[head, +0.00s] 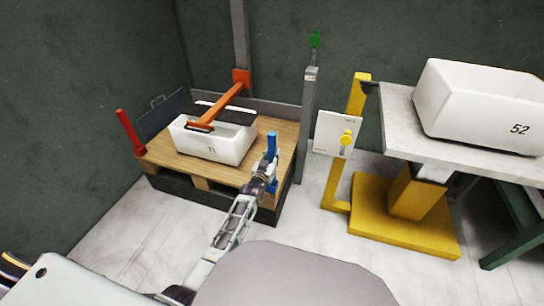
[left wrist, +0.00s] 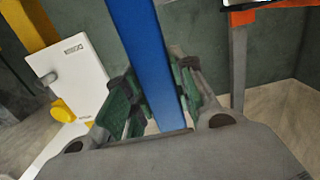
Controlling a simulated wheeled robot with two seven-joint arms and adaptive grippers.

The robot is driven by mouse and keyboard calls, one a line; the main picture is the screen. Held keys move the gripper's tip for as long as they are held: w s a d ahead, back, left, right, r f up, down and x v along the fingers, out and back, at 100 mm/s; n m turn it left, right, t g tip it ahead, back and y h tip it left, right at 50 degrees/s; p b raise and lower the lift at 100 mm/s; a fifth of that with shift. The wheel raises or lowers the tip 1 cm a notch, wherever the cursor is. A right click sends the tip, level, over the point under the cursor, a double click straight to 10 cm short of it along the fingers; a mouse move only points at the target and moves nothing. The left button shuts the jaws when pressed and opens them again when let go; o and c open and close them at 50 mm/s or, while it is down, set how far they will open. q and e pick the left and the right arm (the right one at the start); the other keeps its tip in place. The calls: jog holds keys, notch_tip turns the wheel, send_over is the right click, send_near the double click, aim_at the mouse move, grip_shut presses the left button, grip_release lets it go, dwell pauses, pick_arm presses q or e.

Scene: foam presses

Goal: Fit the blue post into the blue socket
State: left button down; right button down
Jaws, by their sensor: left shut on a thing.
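The blue post (head: 272,146) stands roughly upright at the right front corner of the wooden platform. My left gripper (head: 267,170) is shut around it. In the left wrist view the blue post (left wrist: 148,60) runs between the two green-padded fingers (left wrist: 155,95), and its lower end is hidden behind the gripper body. A short blue part (head: 273,187) shows just below the gripper at the platform corner. I cannot tell whether it is the blue socket or the post's lower end, nor whether the post is seated. My right gripper is not in view.
The wooden platform (head: 220,174) carries a white bin (head: 213,147) marked 31 under an orange arm (head: 228,100). A red post (head: 130,131) stands at its left corner. A grey column (head: 308,120) and a white panel with a yellow knob (head: 333,134) stand close to the right.

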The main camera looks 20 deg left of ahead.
pick_arm(q)
jog(key=shift+f+b, duration=1.45)
jog(key=shift+f, duration=0.95)
dwell(0.9)
jog(key=c, duration=1.1)
grip_release()
jog(key=shift+f, duration=0.1)
jog(key=shift+s, duration=0.15)
jog(key=s, duration=1.1)
jog(key=shift+s+a+r, duration=0.2)
jog(key=shift+s+r, duration=0.15)
dwell(0.3)
